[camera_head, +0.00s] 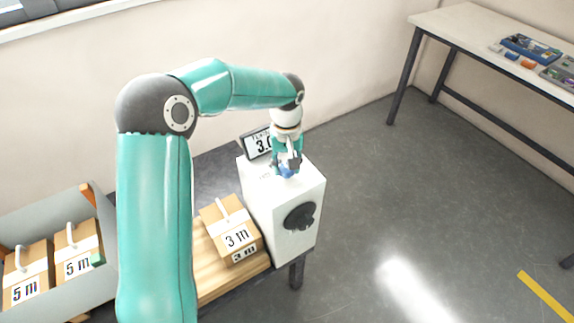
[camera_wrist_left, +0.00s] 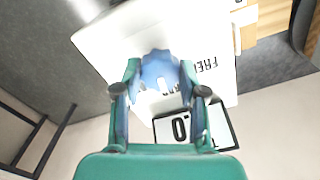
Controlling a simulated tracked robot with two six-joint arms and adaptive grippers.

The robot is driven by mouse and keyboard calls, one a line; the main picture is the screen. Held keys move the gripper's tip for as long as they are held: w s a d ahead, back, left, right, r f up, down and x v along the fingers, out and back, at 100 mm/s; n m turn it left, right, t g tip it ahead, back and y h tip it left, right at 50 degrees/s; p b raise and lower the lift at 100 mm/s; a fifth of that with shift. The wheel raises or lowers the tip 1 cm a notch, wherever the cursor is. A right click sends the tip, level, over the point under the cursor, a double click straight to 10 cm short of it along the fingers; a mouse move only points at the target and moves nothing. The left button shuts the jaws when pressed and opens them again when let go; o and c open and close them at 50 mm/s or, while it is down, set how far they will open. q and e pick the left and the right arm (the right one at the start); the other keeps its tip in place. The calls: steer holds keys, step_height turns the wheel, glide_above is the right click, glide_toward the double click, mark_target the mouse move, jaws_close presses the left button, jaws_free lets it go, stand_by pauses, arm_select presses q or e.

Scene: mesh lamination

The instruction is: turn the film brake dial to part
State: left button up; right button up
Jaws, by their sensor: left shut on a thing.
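The film brake dial is a blue knob (camera_head: 287,172) on top of a white machine box (camera_head: 262,190). In the left wrist view the blue dial (camera_wrist_left: 160,72) sits between my fingers, with the letters "FRE" printed beside it. My left gripper (camera_head: 288,165) points down from above and is shut on the dial; it also shows in the left wrist view (camera_wrist_left: 160,82). The dial's pointer position and most of its markings are hidden by the fingers. A display (camera_head: 257,143) reading "3.0" in part stands behind the dial. My right gripper is not in view.
A black knob (camera_head: 300,216) is on the box's side. A "3 m" carton (camera_head: 231,229) sits on the wooden board (camera_head: 215,276) beside it. A grey bin (camera_head: 97,199) with "5 m" cartons stands at left. A far table (camera_head: 470,30) holds small parts.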

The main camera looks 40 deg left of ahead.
arm_select(q)
steer(key=m, duration=0.5)
steer(key=shift+r, duration=0.1)
steer(key=m, duration=0.5)
steer(key=shift+m, duration=0.3)
steer(key=o, duration=1.1)
steer(key=shift+o, duration=0.2)
step_height(320, 180, up, 12)
stand_by(0.4)
